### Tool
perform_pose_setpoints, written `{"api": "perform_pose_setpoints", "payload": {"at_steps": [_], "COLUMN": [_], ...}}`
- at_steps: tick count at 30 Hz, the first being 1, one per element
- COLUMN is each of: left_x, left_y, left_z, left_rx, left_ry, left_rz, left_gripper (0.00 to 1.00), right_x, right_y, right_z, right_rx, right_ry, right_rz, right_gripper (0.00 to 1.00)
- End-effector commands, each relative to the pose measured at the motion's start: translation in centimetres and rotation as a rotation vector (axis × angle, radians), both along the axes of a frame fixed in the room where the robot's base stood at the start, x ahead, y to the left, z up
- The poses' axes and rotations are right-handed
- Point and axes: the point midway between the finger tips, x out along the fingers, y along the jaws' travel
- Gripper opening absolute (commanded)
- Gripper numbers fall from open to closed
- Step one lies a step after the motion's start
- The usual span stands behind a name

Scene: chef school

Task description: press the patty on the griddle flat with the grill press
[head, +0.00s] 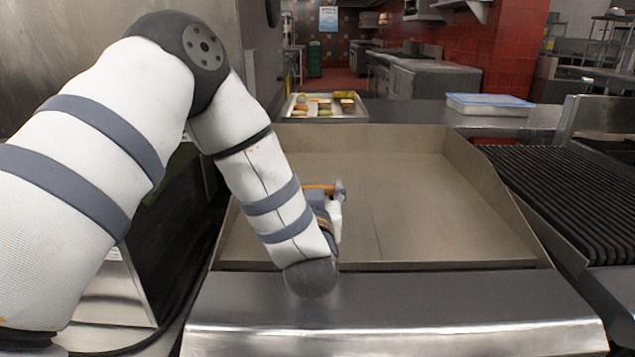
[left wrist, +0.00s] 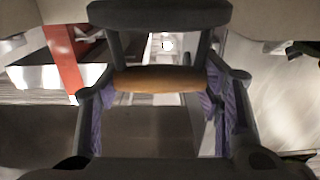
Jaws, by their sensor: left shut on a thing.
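The griddle (head: 430,200) is a wide flat plate with raised walls at the back and sides. My left gripper (head: 334,204) is over its left-front part, mostly behind my own forearm in the head view. In the left wrist view, my left gripper (left wrist: 160,100) is shut on the wooden handle of the grill press (left wrist: 158,80). The press's dark plate and two posts show beyond the handle. A bit of the handle shows in the head view (head: 318,187). I see no patty in either view; my arm and gripper hide part of the griddle. My right gripper is not in view.
A tray of food items (head: 322,106) stands behind the griddle. A container with a blue lid (head: 490,103) stands at the back right. A ridged grill (head: 575,190) lies right of the griddle. The griddle's middle and right are clear.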

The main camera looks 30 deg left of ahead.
Motion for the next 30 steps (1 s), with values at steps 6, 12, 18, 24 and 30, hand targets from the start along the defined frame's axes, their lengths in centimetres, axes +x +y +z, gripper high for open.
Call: {"api": "perform_pose_setpoints", "payload": {"at_steps": [6, 12, 18, 24, 30], "left_x": [0.03, 0.03, 0.03, 0.03, 0.03], "left_y": [-0.01, -0.01, -0.02, -0.02, -0.02], "left_z": [0.53, 0.52, 0.47, 0.24, 0.02], "left_rx": [0.002, 0.001, 0.002, 0.002, 0.003], "left_ry": [-0.011, -0.01, -0.009, -0.008, -0.009], "left_rz": [0.0, 0.0, 0.0, 0.0, 0.0], "left_gripper": [0.0, 0.0, 0.0, 0.0, 0.0], "right_x": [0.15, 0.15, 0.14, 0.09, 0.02], "right_y": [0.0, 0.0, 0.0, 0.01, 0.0], "right_z": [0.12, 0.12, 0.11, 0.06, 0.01], "right_rx": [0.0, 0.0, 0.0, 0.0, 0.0], "right_ry": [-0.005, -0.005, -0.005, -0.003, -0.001], "right_rz": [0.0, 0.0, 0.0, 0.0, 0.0], "right_gripper": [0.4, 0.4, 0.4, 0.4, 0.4]}}
